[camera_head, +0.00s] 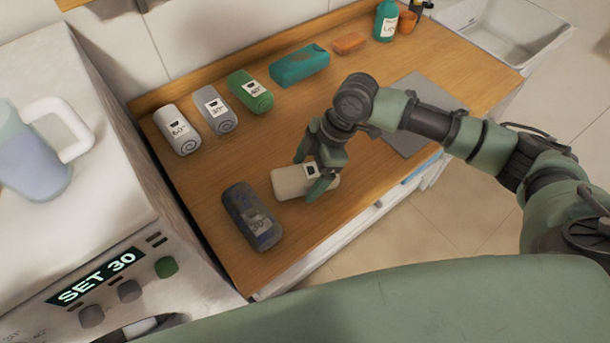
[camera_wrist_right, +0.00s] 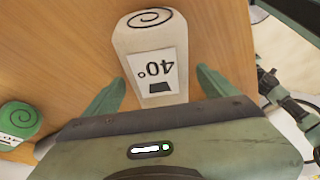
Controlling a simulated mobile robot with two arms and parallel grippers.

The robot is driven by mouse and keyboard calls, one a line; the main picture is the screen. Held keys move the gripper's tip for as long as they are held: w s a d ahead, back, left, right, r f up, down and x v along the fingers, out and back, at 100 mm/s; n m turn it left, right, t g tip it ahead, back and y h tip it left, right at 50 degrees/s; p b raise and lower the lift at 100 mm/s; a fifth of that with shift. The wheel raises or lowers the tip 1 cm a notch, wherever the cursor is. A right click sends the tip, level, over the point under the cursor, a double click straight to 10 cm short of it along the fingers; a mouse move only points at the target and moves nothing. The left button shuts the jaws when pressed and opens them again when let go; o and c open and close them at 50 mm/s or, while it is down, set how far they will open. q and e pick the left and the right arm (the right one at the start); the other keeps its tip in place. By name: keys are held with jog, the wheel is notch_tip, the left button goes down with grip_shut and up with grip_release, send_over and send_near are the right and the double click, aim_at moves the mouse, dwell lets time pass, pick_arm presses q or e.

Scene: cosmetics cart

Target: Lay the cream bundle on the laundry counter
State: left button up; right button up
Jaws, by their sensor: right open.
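The cream bundle (camera_head: 288,182) is a rolled cloth lying on its side on the wooden laundry counter (camera_head: 205,185), near its front edge. In the right wrist view the bundle (camera_wrist_right: 138,38) shows a spiral end and a white label reading 40°. My right gripper (camera_head: 309,170) is open at the bundle's right end, which it partly hides. In the wrist view its two green fingers (camera_wrist_right: 161,78) stand apart on either side of the labelled end, with gaps visible. My left gripper is not in view.
A dark bundle (camera_head: 250,216) lies left of the cream one. White (camera_head: 178,130), grey (camera_head: 215,110), green (camera_head: 250,91) and teal (camera_head: 299,66) bundles line the back. A grey mat (camera_head: 408,144) and a sink (camera_head: 500,30) are at right. A machine (camera_head: 125,270) reading SET 30 stands left.

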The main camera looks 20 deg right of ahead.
jog(key=b+v, duration=0.2)
jog(key=v, duration=0.8)
jog(key=shift+d+r, duration=0.2)
jog(key=shift+r, duration=0.1)
